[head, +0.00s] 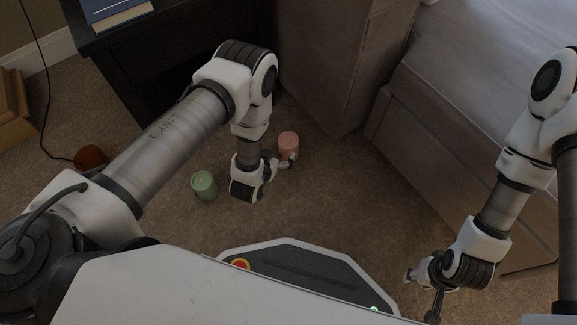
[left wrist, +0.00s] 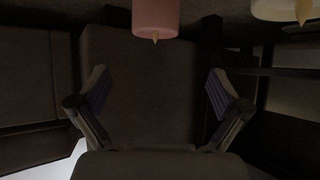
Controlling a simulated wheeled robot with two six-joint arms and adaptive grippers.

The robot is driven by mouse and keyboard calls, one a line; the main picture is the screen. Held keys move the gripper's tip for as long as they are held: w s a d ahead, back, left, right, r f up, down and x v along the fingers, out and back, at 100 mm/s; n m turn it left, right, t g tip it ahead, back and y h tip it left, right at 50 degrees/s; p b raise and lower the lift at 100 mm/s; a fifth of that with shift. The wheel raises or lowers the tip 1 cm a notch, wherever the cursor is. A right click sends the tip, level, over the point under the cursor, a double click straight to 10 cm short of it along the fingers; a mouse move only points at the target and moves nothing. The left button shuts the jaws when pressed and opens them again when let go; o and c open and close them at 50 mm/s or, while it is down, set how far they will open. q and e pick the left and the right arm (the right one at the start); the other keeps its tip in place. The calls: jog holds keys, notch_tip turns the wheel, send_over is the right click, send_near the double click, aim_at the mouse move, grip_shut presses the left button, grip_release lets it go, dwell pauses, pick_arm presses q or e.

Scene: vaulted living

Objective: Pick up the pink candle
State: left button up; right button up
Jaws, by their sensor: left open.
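The pink candle (head: 288,145) stands on the carpet in the head view, close to the side of the sofa. My left gripper (head: 282,162) is right beside it, and part of the gripper overlaps the candle's lower edge. In the left wrist view the pink candle (left wrist: 156,18) is at the top middle, upside down and cut off by the frame edge. The open fingers of my left gripper (left wrist: 160,95) are spread with nothing between them. My right gripper (head: 432,282) hangs low at the right; its finger opening is too small to judge.
A green candle (head: 204,185) stands on the carpet left of my left gripper. An orange-brown round object (head: 91,158) lies farther left, partly behind my arm. A dark side table (head: 120,75) with a book (head: 117,12) and the grey sofa (head: 325,60) bound the space behind.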

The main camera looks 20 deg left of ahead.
aim_at(288, 142)
pick_arm(q)
jog(key=shift+t, duration=0.4)
jog(key=b+x, duration=0.2)
jog(key=x, duration=0.1)
jog(key=f+b+x, duration=0.1)
jog(key=b+x, duration=0.1)
jog(key=x, duration=0.1)
jog(key=s+b+x, duration=0.1)
jog(key=b+x, duration=0.1)
jog(key=x, duration=0.2)
jog(key=shift+w+d+f+b, duration=0.1)
jog(key=shift+d+f+b, duration=0.25)
jog(key=shift+b, duration=0.05)
jog(key=shift+w+r, duration=0.1)
jog(key=shift+r, duration=0.1)
jog(key=c, duration=1.7)
pick_arm(e)
notch_tip(288, 142, down, 9)
jog(key=shift+w+r, duration=0.15)
jog(key=shift+w, duration=0.2)
